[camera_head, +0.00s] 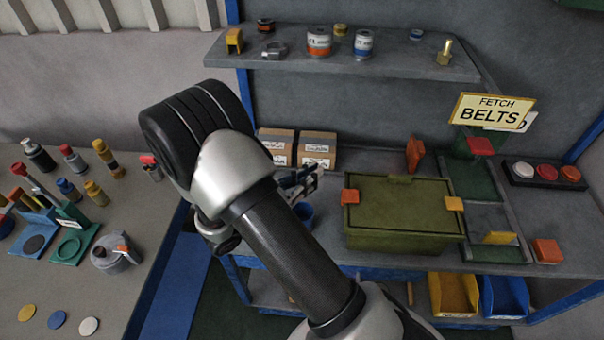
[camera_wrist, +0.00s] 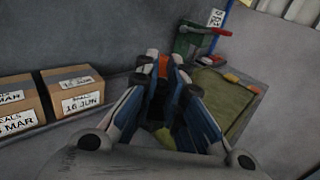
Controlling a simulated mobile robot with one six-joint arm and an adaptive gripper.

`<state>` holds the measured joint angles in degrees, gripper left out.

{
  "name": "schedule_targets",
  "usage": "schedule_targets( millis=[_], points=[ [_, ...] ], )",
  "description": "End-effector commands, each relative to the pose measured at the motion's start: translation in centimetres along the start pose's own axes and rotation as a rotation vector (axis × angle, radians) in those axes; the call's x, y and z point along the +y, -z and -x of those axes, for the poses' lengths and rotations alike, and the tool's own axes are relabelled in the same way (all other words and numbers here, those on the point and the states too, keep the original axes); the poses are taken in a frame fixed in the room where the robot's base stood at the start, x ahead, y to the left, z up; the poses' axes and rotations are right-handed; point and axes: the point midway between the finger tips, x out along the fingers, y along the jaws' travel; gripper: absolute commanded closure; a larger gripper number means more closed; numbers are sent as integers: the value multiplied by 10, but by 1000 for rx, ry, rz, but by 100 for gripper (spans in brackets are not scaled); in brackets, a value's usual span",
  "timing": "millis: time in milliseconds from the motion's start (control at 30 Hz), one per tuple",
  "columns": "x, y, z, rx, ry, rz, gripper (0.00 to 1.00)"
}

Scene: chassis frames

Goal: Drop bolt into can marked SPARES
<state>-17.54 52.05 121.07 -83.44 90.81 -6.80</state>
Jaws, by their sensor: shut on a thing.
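A brass bolt (camera_head: 444,52) stands at the right end of the upper shelf. Two small cans stand left of it, one with an orange band (camera_head: 319,41) and one with a blue band (camera_head: 362,43). Their lettering is too small to read. My gripper (camera_head: 311,177) is over the workbench, left of the green box and below the upper shelf. In the wrist view its fingers (camera_wrist: 163,75) are close together. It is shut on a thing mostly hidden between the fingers. A dark patch (camera_wrist: 157,108) shows there, but I cannot tell what it is.
Cardboard boxes (camera_head: 317,147) stand behind my gripper. A blue cup (camera_head: 304,211) is just below it, partly hidden by my arm. A large nut (camera_head: 273,50) lies on the upper shelf.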

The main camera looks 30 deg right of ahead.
Motion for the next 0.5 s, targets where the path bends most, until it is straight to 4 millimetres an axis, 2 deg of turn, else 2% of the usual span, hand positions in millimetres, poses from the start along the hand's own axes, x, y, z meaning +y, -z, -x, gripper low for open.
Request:
schedule_targets(
  millis=[167, 500],
  points=[
    [0, 12, 0, -1, 1, 0, 100],
    [0, 52, 0, 0, 0, 1, 100]
  ],
)
